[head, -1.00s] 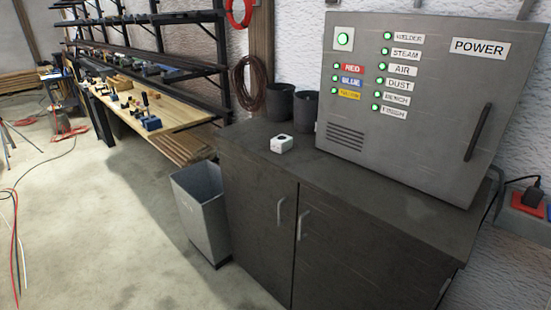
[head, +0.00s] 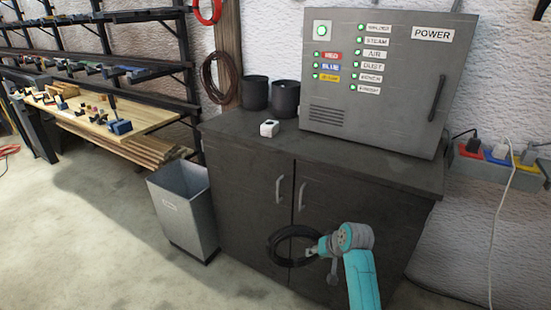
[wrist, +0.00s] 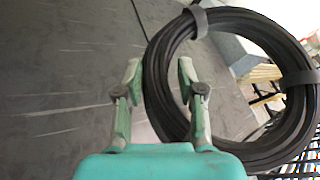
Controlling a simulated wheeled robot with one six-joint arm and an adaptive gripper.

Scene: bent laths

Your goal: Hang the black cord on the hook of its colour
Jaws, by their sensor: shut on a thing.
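The black cord is a coil (head: 271,248) bound with grey ties. It hangs in front of the dark cabinet's doors in the head view and also fills the right of the wrist view (wrist: 158,62). My gripper (head: 313,251) is at the coil's right side in the head view. In the wrist view my gripper's fingers (wrist: 158,78) stand on both sides of the coil's left rim, shut on it. No black hook can be made out in either view.
The dark cabinet (head: 240,165) carries a grey power box (head: 400,100), two dark pots (head: 285,98) and a small white cube (head: 269,128). A grey bin (head: 180,210) stands left. A brown coil (head: 206,75) hangs on the wall. Coloured sockets (head: 500,153) are at right.

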